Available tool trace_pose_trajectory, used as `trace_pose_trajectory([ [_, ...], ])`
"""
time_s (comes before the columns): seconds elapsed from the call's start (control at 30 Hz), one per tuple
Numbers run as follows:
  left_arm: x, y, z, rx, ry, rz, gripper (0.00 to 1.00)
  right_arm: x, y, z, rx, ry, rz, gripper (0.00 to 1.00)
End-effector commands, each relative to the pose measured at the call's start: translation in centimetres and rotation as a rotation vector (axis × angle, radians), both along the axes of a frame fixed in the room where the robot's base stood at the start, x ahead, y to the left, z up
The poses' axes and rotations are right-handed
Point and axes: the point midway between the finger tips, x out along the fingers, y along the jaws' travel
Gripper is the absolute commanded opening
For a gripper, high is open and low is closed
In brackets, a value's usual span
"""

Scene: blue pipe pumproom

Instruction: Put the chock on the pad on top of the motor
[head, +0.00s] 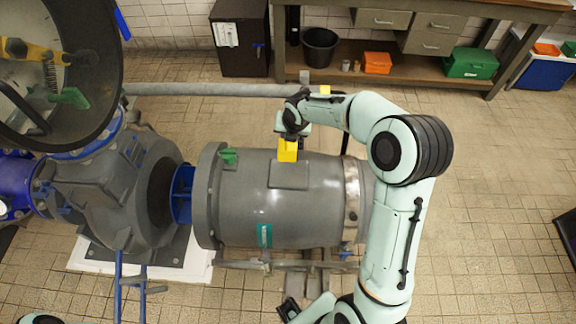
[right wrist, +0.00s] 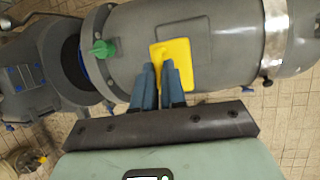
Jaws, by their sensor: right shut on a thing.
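The yellow chock (head: 288,150) is held by my right gripper (head: 291,135) over the top of the motor (head: 245,205), a large grey cylinder lying on its side. The pad (head: 289,178) is a grey rectangle on top of the motor, and the chock is at its far edge. In the right wrist view the blue-grey fingers (right wrist: 162,72) are shut on the chock (right wrist: 181,58). The chock covers part of the pad (right wrist: 210,30) there. I cannot tell whether the chock touches the motor. My left gripper is not seen.
A green fitting (head: 229,156) stands on the motor left of the pad, also in the right wrist view (right wrist: 102,49). The grey pump casing (head: 125,190) is at the left. A workbench (head: 400,65) stands behind. The tiled floor at right is mostly clear.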

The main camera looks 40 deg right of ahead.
Motion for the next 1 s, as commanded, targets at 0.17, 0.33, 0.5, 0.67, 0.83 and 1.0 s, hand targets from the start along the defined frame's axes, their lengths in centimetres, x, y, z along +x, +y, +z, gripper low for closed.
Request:
trace_pose_trajectory([
  [0.17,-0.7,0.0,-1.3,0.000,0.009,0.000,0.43,-0.1,0.1,-5.3,0.001,0.004,0.002,0.00],
  [0.33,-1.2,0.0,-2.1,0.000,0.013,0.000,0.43,0.0,0.1,-9.3,0.000,0.002,0.001,0.00],
  [0.5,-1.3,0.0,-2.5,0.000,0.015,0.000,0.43,0.0,0.1,-11.5,0.000,-0.002,-0.001,0.00],
  [0.67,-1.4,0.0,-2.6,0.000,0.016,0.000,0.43,0.1,0.0,-12.3,0.000,-0.002,-0.001,0.00],
  [0.83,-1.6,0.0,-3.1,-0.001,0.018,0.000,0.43,0.0,0.1,-14.8,0.000,0.001,0.000,0.00],
  [1.0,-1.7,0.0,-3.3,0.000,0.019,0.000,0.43,0.1,0.0,-16.1,-0.001,-0.002,0.000,0.00],
])
